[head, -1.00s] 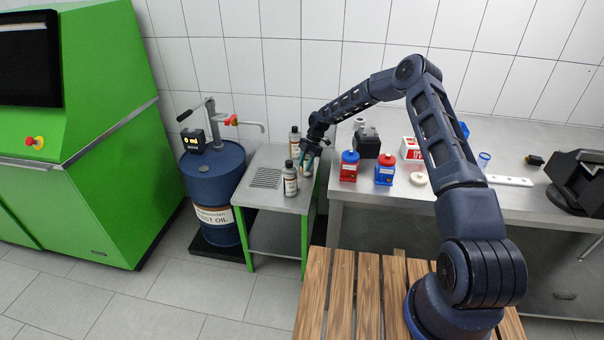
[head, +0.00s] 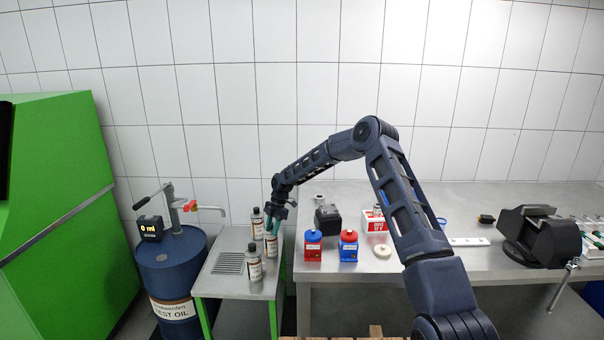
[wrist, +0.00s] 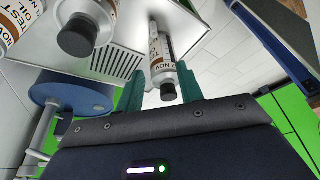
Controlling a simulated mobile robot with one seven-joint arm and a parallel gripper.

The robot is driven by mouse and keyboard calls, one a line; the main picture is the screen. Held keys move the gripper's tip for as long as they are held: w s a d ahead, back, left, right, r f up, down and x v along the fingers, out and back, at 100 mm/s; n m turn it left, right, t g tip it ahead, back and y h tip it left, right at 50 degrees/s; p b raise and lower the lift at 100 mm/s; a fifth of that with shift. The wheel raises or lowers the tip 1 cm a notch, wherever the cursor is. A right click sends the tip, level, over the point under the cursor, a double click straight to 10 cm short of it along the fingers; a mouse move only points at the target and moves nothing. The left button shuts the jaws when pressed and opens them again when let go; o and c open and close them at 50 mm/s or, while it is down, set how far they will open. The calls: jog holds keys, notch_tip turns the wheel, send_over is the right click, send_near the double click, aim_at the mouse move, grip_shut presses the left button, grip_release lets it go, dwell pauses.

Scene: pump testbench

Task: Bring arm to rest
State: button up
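My gripper (head: 272,224) is at the small steel side table (head: 238,288), close to the bottles in the head view. In the wrist view its two teal fingers (wrist: 160,93) are apart, with a bottle (wrist: 163,60) visible in the gap; it looks to stand farther off, not held. Three upright bottles with dark caps and white-orange labels stand on the side table: a back one (head: 257,226), a middle one (head: 271,247) directly below my fingers, and a front one (head: 254,266). The fingertips partly cover the middle bottle's top, so contact is unclear.
A blue oil barrel (head: 172,272) with a pump stands left of the side table, a green machine (head: 60,210) farther left. The right workbench (head: 420,275) holds a red container (head: 313,250), a blue container (head: 348,258), a black device (head: 328,220) and a vise (head: 540,240).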

jog(key=s+d+r+m+t+h, duration=0.1)
jog(key=s+d+r+m, duration=0.35)
jog(key=d+r, duration=0.55)
jog(key=s+d+r+m+t+h, duration=0.15)
jog(key=s+d+r+m, duration=0.3)
jog(key=d+r, duration=0.55)
jog(key=s+d+r+m+t, duration=0.2)
jog(key=s+d+r+m, duration=0.3)
jog(key=r, duration=0.8)
jog(key=s+d+r+m+t, duration=0.1)
jog(key=s+d+r+m, duration=0.2)
jog(key=s+d, duration=0.4)
jog(key=s+d+r+m+t, duration=0.1)
jog(key=s+d+r+m, duration=0.2)
jog(key=s+d, duration=0.45)
jog(key=s+d+m, duration=0.2)
jog(key=s+m, duration=0.1)
jog(key=s, duration=0.5)
jog(key=s+d+f+m+t, duration=0.1)
jog(key=s+m, duration=0.3)
jog(key=s, duration=0.4)
jog(key=shift+s+d, duration=0.4)
jog(key=shift+d, duration=0.4)
